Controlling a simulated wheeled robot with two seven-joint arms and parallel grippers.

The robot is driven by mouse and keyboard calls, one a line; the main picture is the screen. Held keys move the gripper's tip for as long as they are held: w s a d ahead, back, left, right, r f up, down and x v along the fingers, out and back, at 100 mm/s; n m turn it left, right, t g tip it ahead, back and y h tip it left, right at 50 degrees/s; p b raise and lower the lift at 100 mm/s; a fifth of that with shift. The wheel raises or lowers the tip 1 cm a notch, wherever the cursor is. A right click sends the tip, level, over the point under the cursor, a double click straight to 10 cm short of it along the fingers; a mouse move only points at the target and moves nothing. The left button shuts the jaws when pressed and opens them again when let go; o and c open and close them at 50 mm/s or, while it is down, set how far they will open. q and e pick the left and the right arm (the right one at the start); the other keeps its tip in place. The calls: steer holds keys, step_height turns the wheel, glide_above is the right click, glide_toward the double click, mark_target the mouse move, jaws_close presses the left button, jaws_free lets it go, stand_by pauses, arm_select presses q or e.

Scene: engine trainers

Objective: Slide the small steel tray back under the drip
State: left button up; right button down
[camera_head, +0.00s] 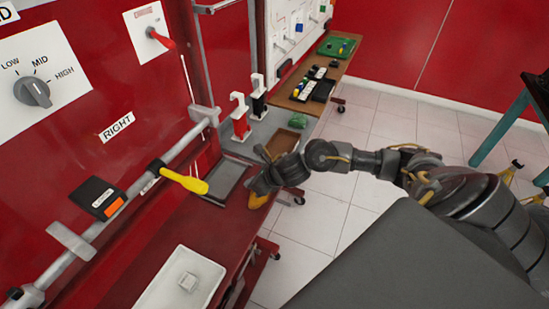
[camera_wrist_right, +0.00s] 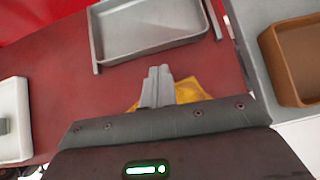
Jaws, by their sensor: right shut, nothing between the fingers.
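The small steel tray (camera_head: 222,184) is a shallow grey rectangle on the dark red bench, close to the red panel. In the right wrist view the tray (camera_wrist_right: 150,48) lies beyond my fingertips, with thin grey strips along its left and right sides. My right gripper (camera_head: 254,185) is over the bench, just right of the tray in the head view. Its fingers (camera_wrist_right: 157,72) are together and empty, with a gap to the tray's near wall. I cannot make out the drip. My left gripper is not in view.
A yellow cloth (camera_wrist_right: 190,90) lies under my right gripper. A brown tray (camera_wrist_right: 296,60) is to its right, a white tray (camera_head: 205,265) nearer.

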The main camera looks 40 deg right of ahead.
steer(key=v, duration=1.1)
steer(key=shift+s+f, duration=0.3)
steer(key=shift+s, duration=0.1)
steer(key=shift+d, duration=0.15)
